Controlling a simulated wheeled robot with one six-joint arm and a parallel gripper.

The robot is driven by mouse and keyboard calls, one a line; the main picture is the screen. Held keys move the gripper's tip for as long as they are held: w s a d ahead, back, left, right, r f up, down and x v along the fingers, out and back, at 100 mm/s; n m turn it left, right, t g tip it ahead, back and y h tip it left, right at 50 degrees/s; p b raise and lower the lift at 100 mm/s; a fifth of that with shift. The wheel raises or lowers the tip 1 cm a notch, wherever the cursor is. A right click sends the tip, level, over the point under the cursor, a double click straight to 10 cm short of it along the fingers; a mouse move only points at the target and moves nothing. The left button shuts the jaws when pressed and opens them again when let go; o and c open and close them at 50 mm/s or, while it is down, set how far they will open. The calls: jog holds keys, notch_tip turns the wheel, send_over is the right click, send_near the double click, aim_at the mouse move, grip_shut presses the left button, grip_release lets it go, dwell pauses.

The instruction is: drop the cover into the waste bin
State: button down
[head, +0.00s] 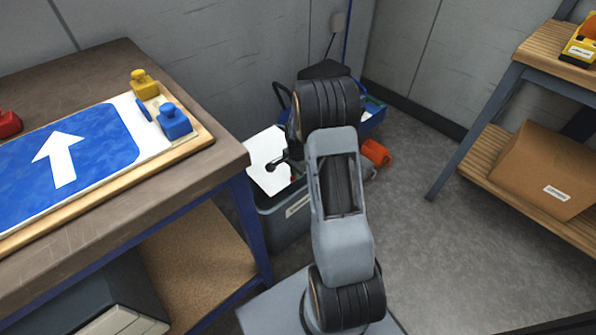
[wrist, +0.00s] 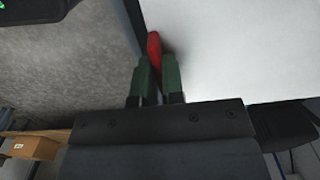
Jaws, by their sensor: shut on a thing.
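The cover (head: 265,160) is a thin white sheet, tilted, in front of the wall just right of the workbench. In the wrist view the cover (wrist: 235,50) fills the upper right, with a narrow red tab (wrist: 154,48) at its edge. My gripper (wrist: 158,80) is shut on the red tab, its green fingers on either side. In the head view my arm hides most of the gripper. A grey bin (head: 285,225) with a white label, seemingly the waste bin, stands on the floor below the cover.
A blue crate (head: 374,118) and an orange object (head: 376,153) lie behind my arm. A shelf with a cardboard box (head: 535,170) stands right. The floor between is clear.

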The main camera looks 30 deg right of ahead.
jog(key=c, duration=1.1)
grip_release()
jog(key=shift+c, duration=0.2)
jog(key=shift+o, duration=0.4)
jog(key=o, duration=0.7)
jog(key=shift+r, duration=0.1)
notch_tip(320, 180, up, 10)
jog(key=p, duration=0.7)
jog(key=shift+p, duration=0.35)
